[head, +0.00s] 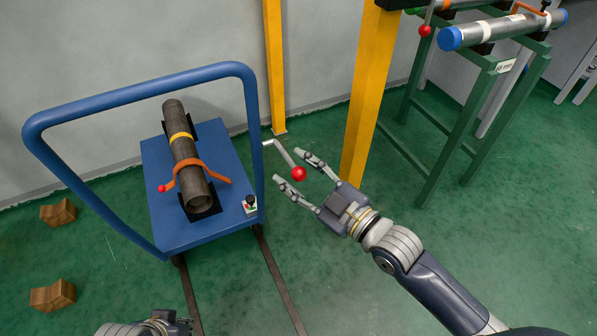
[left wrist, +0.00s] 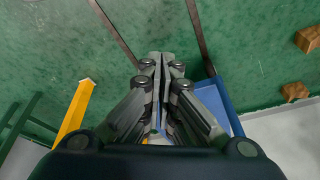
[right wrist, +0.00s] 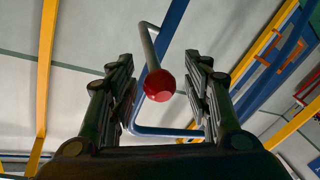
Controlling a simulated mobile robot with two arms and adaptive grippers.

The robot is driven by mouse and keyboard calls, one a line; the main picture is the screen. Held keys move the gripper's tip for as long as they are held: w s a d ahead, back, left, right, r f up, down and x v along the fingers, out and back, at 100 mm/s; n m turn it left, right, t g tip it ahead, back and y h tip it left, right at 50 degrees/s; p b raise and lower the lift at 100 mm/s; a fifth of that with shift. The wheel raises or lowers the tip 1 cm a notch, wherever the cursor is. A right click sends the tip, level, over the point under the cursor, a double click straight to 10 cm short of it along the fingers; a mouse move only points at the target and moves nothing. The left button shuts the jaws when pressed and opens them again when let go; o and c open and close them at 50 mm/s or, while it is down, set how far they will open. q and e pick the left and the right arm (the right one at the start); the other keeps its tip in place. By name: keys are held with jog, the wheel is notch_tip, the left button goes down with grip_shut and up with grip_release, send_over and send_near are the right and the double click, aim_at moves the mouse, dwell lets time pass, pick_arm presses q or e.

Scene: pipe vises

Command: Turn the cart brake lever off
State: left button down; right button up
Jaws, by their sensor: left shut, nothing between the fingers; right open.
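The cart brake lever is a grey bent rod (head: 283,152) with a red ball knob (head: 299,174) at its end, on the right side of the blue cart (head: 157,191). My right gripper (head: 298,174) is open, with its fingers either side of the red knob. In the right wrist view the knob (right wrist: 159,85) sits between the two fingers (right wrist: 160,88), with a gap to each. My left gripper (left wrist: 163,62) is shut and empty, with green floor beyond it. Only part of it shows at the bottom edge of the head view.
A pipe (head: 183,150) lies on the cart under an orange strap (head: 190,170). A small button box (head: 250,204) sits at the cart's right edge. A yellow post (head: 369,90) stands behind my right gripper. A green rack (head: 470,120) is at the right. Wooden blocks (head: 52,295) lie at the left.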

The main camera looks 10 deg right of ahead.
grip_shut()
pick_arm(q)
jog(key=shift+r, duration=0.1)
pick_arm(e)
jog(key=shift+r+p, duration=0.2)
jog(key=shift+p, duration=0.1)
jog(key=r+p, duration=0.1)
jog(key=p, duration=0.2)
jog(key=shift+w+g, duration=0.1)
jog(key=shift+g, duration=0.2)
jog(key=shift+w+r+m+h+p, duration=0.1)
jog(key=shift+r+m+h+p, duration=0.2)
jog(key=shift+p, duration=0.95)
jog(key=shift+f+g, duration=0.1)
jog(key=shift+g, duration=0.2)
pick_arm(q)
notch_tip(320, 180, down, 14)
jog(key=g, duration=0.1)
jog(key=shift+w+d+f, duration=0.2)
jog(key=shift+f, duration=0.05)
